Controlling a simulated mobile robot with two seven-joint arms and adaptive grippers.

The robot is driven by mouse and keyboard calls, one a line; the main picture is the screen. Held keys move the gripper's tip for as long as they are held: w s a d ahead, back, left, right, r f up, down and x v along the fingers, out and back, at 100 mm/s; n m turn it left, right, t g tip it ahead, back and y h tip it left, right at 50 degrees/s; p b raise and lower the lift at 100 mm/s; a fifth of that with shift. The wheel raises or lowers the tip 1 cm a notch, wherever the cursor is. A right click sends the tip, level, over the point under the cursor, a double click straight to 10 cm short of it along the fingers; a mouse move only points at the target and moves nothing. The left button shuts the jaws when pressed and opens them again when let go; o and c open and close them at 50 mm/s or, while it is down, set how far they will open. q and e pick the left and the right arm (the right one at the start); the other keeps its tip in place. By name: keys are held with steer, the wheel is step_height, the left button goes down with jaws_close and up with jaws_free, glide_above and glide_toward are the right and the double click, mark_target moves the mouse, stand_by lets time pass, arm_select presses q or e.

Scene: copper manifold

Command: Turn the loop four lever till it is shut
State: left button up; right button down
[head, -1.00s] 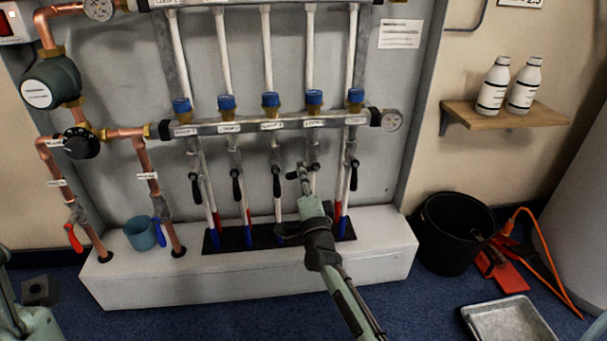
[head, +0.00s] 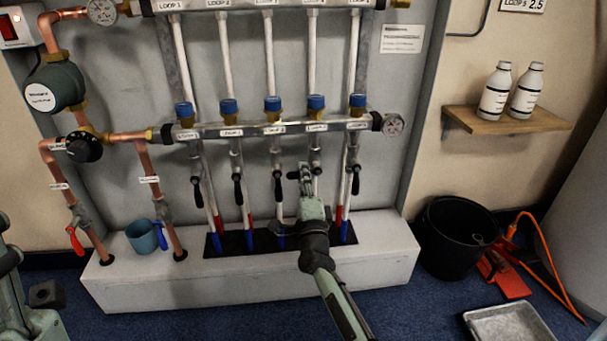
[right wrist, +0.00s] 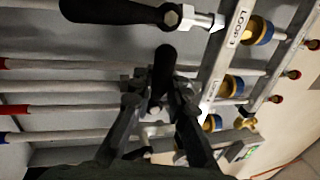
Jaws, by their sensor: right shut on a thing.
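The loop four lever (right wrist: 162,62) has a black handle, seen in the right wrist view between my right gripper's fingers. It lies across its pipe rather than along it. In the head view my right gripper (head: 305,178) is at the fourth valve from the left, with its fingers shut on this handle and covering much of it. The valve body (head: 316,157) shows just above and right of the fingers. Only parts of my left arm show at the lower left edge; its gripper is not seen.
The loop three lever (head: 278,187) hangs down close on the left, and the loop five lever (head: 355,180) hangs on the right. The manifold bar (head: 345,124) runs above the gripper. A white plinth (head: 130,283) is below. A black bucket (head: 455,245) stands at right on the floor.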

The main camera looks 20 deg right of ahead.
steer(key=c, duration=1.5)
jaws_free()
steer(key=shift+r, duration=0.2)
steer(key=shift+o, duration=0.2)
steer(key=shift+f, duration=0.1)
steer(key=shift+s, duration=0.2)
steer(key=v, duration=1.1)
steer(key=shift+s, duration=0.3)
steer(key=shift+a, duration=0.15)
